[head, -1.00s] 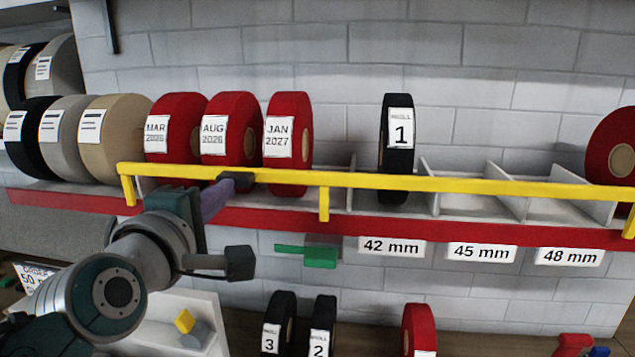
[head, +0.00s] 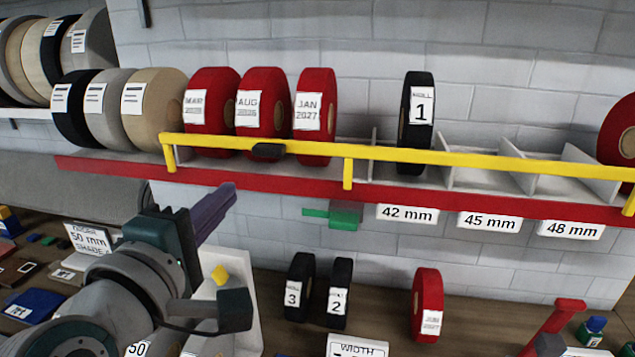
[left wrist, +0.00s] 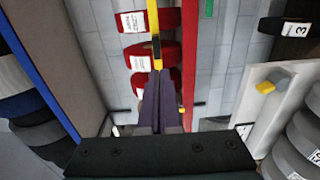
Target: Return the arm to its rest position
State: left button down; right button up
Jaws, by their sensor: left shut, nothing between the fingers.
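My left gripper (head: 215,212) is in the lower left of the head view, in front of and below the red-edged shelf (head: 300,190). Its purple fingers are shut with nothing between them, and they point up toward the shelf. In the left wrist view the shut fingers (left wrist: 160,95) point at the yellow rail and the red rolls (left wrist: 140,60). The fingers look apart from the rail (head: 400,155). A dark slider (head: 268,151) sits on the rail in front of the red rolls. My right gripper is not in view.
Below, black rolls 3 (head: 299,285) and 2 (head: 340,290) and a red roll (head: 428,300) stand on the counter. A white holder (head: 240,300) is beside my arm.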

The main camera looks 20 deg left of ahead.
pick_arm(q)
jog(key=s+d+f+m+g+h+p, duration=0.1)
jog(key=s+d+m+g+h+p, duration=0.3)
jog(key=s+d+m+g+h, duration=0.65)
jog(key=s+a+m+g+y+p, duration=0.2)
jog(key=s+m+y, duration=0.4)
jog(key=s+m, duration=0.4)
jog(key=shift+s+a+f+m+g+p, duration=0.15)
jog(key=shift+s+a+m+g+p, duration=0.3)
jog(key=shift+m, duration=0.6)
jog(key=shift+w+d, duration=0.15)
jog(key=shift+w, duration=0.05)
